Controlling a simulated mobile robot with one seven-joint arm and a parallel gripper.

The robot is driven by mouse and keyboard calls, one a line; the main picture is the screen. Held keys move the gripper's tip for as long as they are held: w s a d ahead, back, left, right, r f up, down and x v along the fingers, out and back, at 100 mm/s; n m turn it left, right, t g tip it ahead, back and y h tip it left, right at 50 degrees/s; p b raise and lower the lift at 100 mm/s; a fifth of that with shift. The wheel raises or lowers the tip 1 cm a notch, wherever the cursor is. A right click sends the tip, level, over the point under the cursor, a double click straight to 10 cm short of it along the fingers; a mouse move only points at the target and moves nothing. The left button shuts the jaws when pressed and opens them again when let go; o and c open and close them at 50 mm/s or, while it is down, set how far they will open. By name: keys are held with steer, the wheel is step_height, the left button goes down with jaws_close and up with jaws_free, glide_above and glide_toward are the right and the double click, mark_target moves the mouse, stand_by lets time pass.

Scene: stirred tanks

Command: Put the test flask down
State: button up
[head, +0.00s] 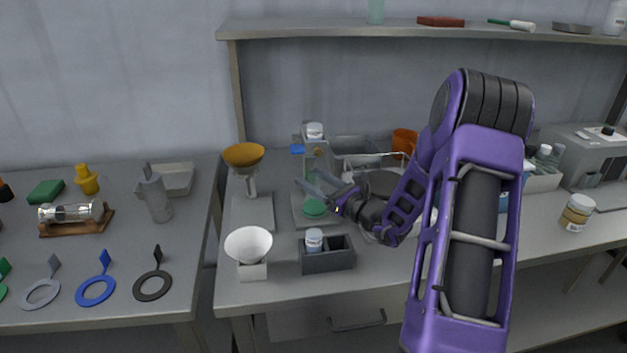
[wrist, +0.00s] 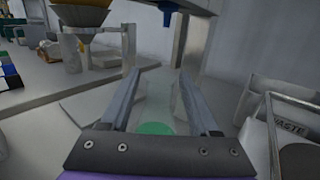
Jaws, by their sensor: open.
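The test flask (wrist: 156,105) looks like a clear vessel with green at its bottom, and it stands between my gripper's fingers in the wrist view. My gripper (wrist: 160,78) is open, with one finger on each side of the flask. I cannot tell whether either finger touches the glass. The flask's clear upper part is faint, and my gripper's palm hides its near lower edge.
A dispensing stand (head: 316,160) with a blue nozzle (wrist: 168,18) rises behind the flask. A yellow funnel (head: 244,156) stands left, a white funnel (head: 248,245) and a dark divided box (head: 328,260) in front. A wire-edged bin marked WASTE (wrist: 290,126) is close on the right.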

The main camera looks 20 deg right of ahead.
steer(key=shift+r, duration=0.2)
steer(key=v, duration=1.2)
steer(key=shift+p, duration=0.3)
